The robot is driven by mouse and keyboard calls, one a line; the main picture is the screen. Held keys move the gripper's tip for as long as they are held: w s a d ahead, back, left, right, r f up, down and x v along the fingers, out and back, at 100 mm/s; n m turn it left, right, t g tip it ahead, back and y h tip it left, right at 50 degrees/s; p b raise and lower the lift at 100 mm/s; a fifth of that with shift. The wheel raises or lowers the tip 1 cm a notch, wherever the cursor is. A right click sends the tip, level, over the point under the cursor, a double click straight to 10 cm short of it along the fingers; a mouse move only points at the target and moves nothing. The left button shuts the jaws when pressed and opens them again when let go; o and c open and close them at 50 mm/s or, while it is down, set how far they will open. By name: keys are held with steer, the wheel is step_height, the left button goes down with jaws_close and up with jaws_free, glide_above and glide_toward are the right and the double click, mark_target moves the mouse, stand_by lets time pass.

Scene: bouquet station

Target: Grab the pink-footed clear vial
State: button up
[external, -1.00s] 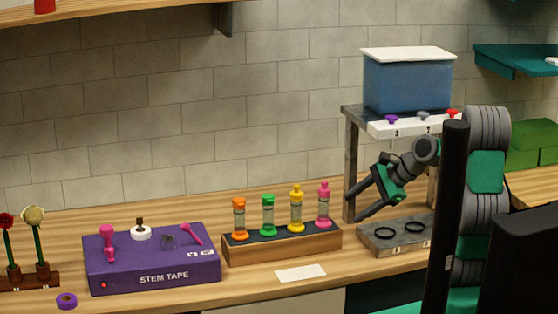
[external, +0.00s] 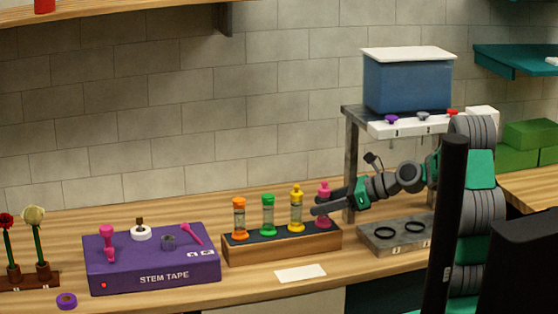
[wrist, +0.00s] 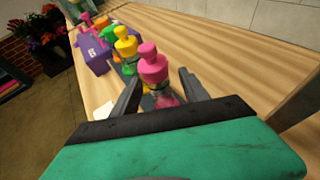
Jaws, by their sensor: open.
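The pink-footed clear vial (external: 323,190) stands upright at the right end of a wooden rack (external: 285,246), under a pink stopper. My gripper (external: 324,204) is level with it, and its fingers cover part of the vial in the external view. In the wrist view, the pink vial (wrist: 153,68) stands between the two open fingers (wrist: 156,92), with a gap on the right side. Its lower part is partly hidden behind the gripper body. I cannot tell whether the left finger touches it.
A yellow vial (external: 296,208), a green vial (external: 268,214) and an orange vial (external: 239,219) stand left of it in the rack. A purple stem tape box (external: 150,262) is farther left. A metal stand (external: 350,165) rises close behind my arm.

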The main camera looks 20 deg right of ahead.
jaws_close()
stand_by(0.5)
